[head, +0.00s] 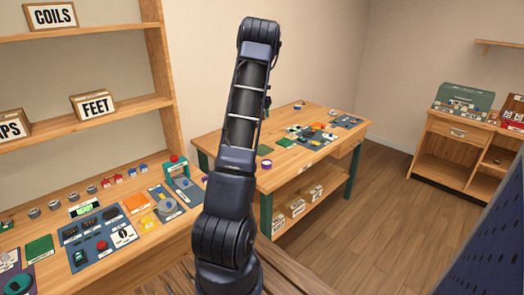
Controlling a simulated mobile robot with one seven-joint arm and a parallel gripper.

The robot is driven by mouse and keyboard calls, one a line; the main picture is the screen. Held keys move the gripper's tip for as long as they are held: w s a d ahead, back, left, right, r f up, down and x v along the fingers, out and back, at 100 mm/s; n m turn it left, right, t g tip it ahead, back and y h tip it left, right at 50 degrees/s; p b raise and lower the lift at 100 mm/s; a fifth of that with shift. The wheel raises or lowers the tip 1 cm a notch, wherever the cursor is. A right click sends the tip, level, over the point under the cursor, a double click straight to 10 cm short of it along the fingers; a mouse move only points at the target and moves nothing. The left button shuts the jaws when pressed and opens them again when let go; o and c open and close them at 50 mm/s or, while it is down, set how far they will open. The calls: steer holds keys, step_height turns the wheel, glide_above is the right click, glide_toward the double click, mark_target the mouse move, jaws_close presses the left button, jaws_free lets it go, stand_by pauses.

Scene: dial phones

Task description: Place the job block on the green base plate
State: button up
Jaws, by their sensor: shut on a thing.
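My gripper is not visible; my own dark arm stands upright in the middle of the head view and hides what is behind it. A flat green plate (39,249) lies on the left bench, and its top looks bare. Another green plate (285,142) lies on the far table, with a darker green one (264,150) beside it. I cannot tell which is the base plate. I cannot make out the job block.
The left bench holds a blue control panel (103,237), an orange plate (136,202), a yellow plate (148,222) and small knobs. The wooden far table (290,172) carries several small parts. A cabinet (455,140) stands at right. Wooden floor between is clear.

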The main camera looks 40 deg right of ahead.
steer(key=shift+w+a+f, duration=0.15)
steer(key=shift+w+f, duration=0.1)
steer(key=shift+f, duration=0.1)
step_height(320, 180, down, 19)
steer(key=shift+f, duration=0.1)
stand_by(0.3)
steer(key=shift+f, duration=0.15)
steer(key=o, duration=1)
